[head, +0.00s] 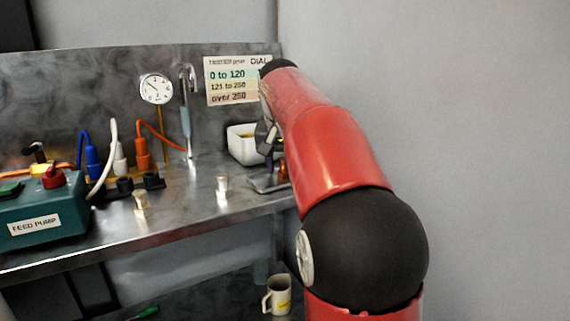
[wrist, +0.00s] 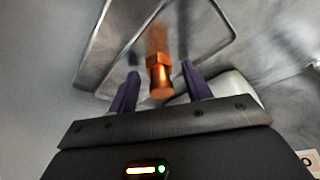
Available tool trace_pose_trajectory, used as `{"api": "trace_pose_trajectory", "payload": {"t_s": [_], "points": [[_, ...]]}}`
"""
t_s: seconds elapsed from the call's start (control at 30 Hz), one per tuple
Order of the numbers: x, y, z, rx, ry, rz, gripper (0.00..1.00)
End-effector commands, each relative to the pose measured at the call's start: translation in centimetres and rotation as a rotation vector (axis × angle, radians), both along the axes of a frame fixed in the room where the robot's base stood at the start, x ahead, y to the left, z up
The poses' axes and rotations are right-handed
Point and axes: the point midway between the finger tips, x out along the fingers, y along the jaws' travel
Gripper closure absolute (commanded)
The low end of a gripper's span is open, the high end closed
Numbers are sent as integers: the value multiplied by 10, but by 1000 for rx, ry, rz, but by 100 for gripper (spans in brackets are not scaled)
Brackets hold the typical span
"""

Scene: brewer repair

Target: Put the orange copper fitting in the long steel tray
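The orange copper fitting (wrist: 160,75) is between the two fingers of my gripper (wrist: 160,74) in the wrist view, with a visible gap on each side. My gripper is open around it. The fitting's far end is blurred. Behind it is the steel tray (wrist: 92,68) with its raised rim. The fitting shows against the tray's inside; I cannot tell whether it rests on the floor of it. In the head view the fitting (head: 283,170) is a small orange patch beside my arm, at the tray (head: 262,184), which my arm partly hides.
A white bin (head: 241,146) stands just behind the tray. Two pale brass fittings (head: 222,188) (head: 141,204) stand on the steel bench. A green feed pump box (head: 40,212), cables and a dial gauge (head: 156,88) are to the left. A mug (head: 278,296) is below.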

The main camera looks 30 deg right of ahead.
Motion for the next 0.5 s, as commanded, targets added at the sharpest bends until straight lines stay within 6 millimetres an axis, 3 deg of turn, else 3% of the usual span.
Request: {"api": "trace_pose_trajectory", "payload": {"t_s": [0.3,0.5], "points": [[0,0,2,0,0,0,48],[-7,5,24,-1,-4,1,48]]}}
